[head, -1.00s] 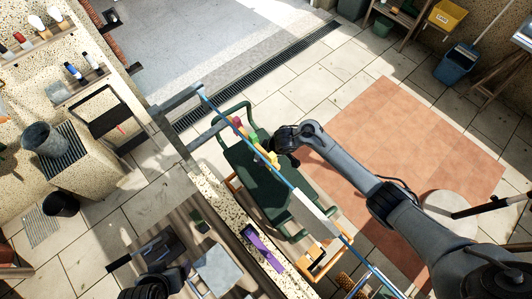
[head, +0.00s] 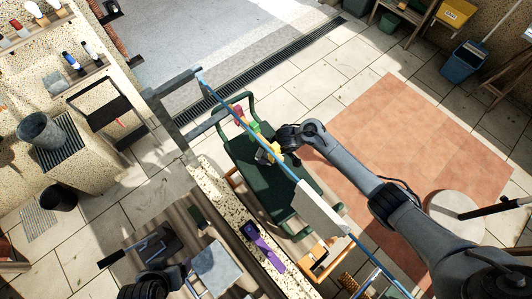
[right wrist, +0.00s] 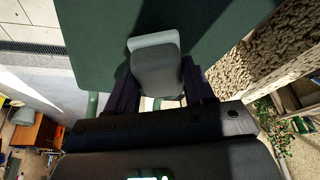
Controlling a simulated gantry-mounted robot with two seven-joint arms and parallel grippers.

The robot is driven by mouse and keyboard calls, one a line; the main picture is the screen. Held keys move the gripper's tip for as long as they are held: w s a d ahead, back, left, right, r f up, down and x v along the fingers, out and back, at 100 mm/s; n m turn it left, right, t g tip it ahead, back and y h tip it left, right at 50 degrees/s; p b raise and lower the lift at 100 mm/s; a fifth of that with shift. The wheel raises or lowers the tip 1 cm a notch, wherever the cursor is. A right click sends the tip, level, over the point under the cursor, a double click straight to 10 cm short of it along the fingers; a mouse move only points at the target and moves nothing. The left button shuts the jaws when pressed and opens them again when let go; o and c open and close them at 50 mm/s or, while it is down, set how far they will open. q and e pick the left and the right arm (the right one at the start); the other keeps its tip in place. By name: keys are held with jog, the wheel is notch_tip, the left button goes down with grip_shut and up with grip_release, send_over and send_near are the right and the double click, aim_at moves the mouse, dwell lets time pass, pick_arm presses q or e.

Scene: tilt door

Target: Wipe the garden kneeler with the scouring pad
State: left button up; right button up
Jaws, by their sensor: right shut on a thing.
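The garden kneeler (head: 245,153), with a dark green pad and green tube handles, stands on the paving in the middle of the head view. Its dark green surface (right wrist: 90,45) fills the top of the right wrist view. My right gripper (head: 279,147) is over the kneeler's right side. In the right wrist view it (right wrist: 160,85) is shut on a grey block, the scouring pad (right wrist: 156,68), with a lighter layer on its far side. I cannot tell whether the pad touches the kneeler. My left gripper (head: 150,284) is at the bottom left, away from the kneeler; its fingers are unclear.
A blue rail (head: 225,108) crosses the view above the kneeler, near my right gripper. Small red, yellow and green items (head: 252,128) show beside the rail. A speckled ledge (head: 235,215) holding a purple object (head: 262,246) runs along the lower side.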

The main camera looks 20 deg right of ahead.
jog(key=shift+f+b, duration=0.3)
jog(key=shift+f, duration=0.1)
dwell(0.4)
jog(key=shift+f+b, duration=0.35)
jog(key=shift+f, duration=0.25)
jog(key=shift+w+a+b, duration=0.2)
jog(key=shift+w+b, duration=0.2)
jog(key=shift+w, duration=0.5)
jog(key=shift+w+a+b, duration=0.2)
jog(key=shift+w+b, duration=0.15)
jog(key=shift+w, duration=0.5)
jog(key=shift+w+r, duration=0.1)
jog(key=shift+w, duration=0.1)
